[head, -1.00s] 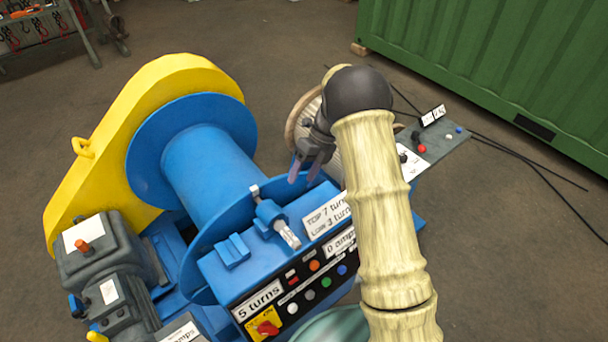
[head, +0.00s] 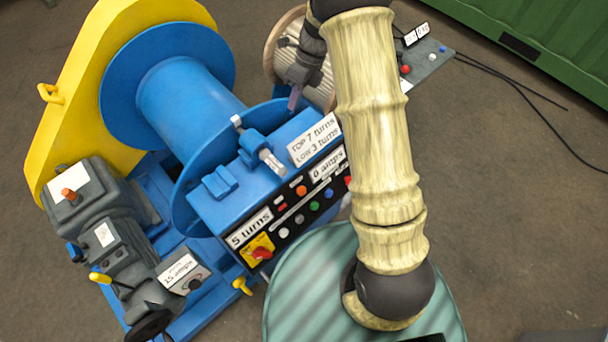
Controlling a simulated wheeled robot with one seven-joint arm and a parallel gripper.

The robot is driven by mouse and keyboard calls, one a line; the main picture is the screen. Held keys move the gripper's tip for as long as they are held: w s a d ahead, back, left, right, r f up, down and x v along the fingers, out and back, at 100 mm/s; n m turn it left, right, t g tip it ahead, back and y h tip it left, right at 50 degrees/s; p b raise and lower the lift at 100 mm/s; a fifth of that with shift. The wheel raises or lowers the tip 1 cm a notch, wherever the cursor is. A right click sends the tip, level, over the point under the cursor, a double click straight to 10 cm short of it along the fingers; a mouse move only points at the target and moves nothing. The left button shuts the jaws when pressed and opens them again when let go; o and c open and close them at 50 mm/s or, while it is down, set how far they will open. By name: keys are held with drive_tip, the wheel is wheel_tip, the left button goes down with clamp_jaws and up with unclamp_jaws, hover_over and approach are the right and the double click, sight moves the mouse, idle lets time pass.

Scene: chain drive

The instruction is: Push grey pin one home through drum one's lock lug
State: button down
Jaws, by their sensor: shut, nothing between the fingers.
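Drum one (head: 185,95) is a blue spool between two blue flanges. A blue lock lug (head: 252,141) stands on the blue housing beside the near flange. The grey pin (head: 269,160) sits in the lug at a slant, with a pale thick end sticking out toward lower right and a thin tip (head: 237,121) showing at upper left. My gripper (head: 294,103) is shut and empty, above and right of the lug and apart from the pin. My arm hides part of the area right of it.
A control panel (head: 290,207) with coloured buttons and labels is on the housing front. A yellow guard (head: 70,110) and grey motor (head: 90,205) stand left. A wooden reel (head: 283,45) is behind my gripper. A green container (head: 540,40) stands at the back right.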

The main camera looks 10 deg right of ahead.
drive_tip(key=s+d+r+n+t+h, duration=0.1)
drive_tip(key=s+d+r+n, duration=0.1)
drive_tip(key=s+n, duration=0.4)
drive_tip(key=s+d+r+n+t+h, duration=0.1)
drive_tip(key=s+d+r+n+t, duration=0.1)
drive_tip(key=s+n, duration=0.5)
drive_tip(key=s+d+r+n+t+h, duration=0.2)
drive_tip(key=s+n, duration=0.4)
drive_tip(key=n, duration=0.6)
drive_tip(key=d+r, duration=0.1)
drive_tip(key=d, duration=0.1)
drive_tip(key=shift+s+d+r, duration=0.15)
drive_tip(key=shift+s+d, duration=0.2)
drive_tip(key=shift+s, duration=0.05)
